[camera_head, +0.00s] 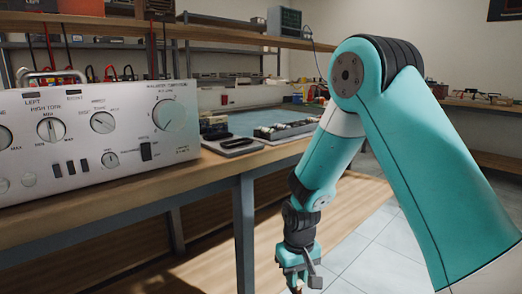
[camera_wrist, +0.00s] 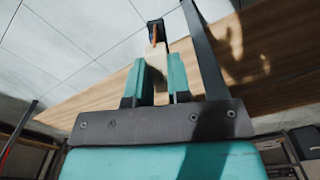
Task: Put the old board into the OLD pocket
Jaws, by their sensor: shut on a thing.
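My gripper (camera_head: 297,262) hangs low in front of the workbench, fingers pointing down, beside a bench leg. In the wrist view its two teal fingers (camera_wrist: 156,80) are shut on a narrow tan piece (camera_wrist: 154,62) with a dark end and an orange strip. It may be the old board seen edge-on; the frames do not settle this. In the head view only a small bit of it shows below the fingers, at the lower edge. I cannot make out a pocket labelled OLD in either view.
A silver hi-fi amplifier (camera_head: 100,133) with knobs stands on the bench (camera_head: 215,174) at left. A small dark tray (camera_head: 234,146) and a longer tray of dark parts (camera_head: 285,131) lie right of it. Bench legs (camera_head: 244,235) stand close left of my gripper. Tiled floor (camera_head: 372,255) at right is clear.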

